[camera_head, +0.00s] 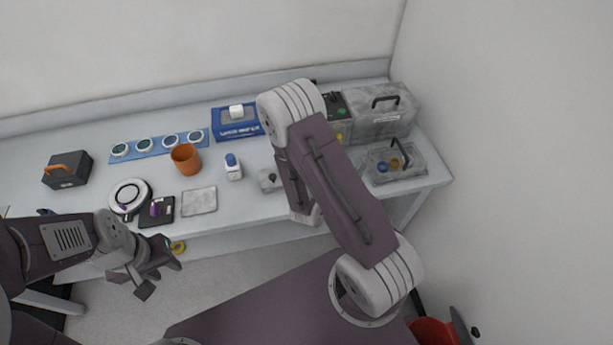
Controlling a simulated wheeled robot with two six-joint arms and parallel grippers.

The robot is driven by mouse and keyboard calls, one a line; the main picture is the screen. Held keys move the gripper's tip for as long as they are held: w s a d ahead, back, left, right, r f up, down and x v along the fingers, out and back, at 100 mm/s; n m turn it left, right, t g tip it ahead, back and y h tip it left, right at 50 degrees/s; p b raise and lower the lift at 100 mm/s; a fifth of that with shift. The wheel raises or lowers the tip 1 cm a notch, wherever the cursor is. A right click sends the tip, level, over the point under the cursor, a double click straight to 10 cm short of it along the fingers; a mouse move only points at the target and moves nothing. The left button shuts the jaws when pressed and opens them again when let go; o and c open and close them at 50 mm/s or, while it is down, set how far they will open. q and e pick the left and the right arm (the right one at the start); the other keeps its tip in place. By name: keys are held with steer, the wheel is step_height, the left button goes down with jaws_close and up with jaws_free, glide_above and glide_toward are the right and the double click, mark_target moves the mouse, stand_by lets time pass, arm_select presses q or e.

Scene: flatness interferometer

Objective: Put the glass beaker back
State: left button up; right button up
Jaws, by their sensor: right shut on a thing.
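I cannot make out the glass beaker in the head view; it may be hidden behind my right arm. My right arm rises from the lower right, bends at a white elbow over the back of the bench, and its forearm drops behind the upper arm. My right gripper is hidden there, so its jaws and anything in them do not show. My left gripper (159,276) is in front of the bench's front edge at the lower left, with its fingers apart and nothing visible between them.
The bench (236,209) holds an orange cup (186,159), a white bottle (233,168), a blue strip of round pieces (158,144), a blue box (234,122), a black case (68,170) and a grey pad (199,201). Grey boxes (376,117) stand at the right, near the wall.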

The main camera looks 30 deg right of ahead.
steer(key=w+a+f, duration=0.1)
steer(key=w+f, duration=0.1)
steer(key=w, duration=0.1)
steer(key=w+a+f+p, duration=0.1)
steer(key=w+a+f, duration=0.1)
steer(key=w, duration=0.1)
steer(key=w+a+f, duration=0.2)
steer(key=w, duration=0.1)
steer(key=shift+w+a+f, duration=0.15)
steer(key=shift+w+f, duration=0.05)
steer(key=shift+f, duration=0.4)
step_height(320, 180, down, 4)
steer(key=shift+r+p, duration=0.25)
steer(key=shift+p, duration=0.15)
arm_select(q)
steer(key=shift+w+r, duration=0.1)
arm_select(e)
steer(key=shift+f, duration=0.1)
steer(key=shift+f+b, duration=0.15)
steer(key=shift+b, duration=0.15)
steer(key=o, duration=1.5)
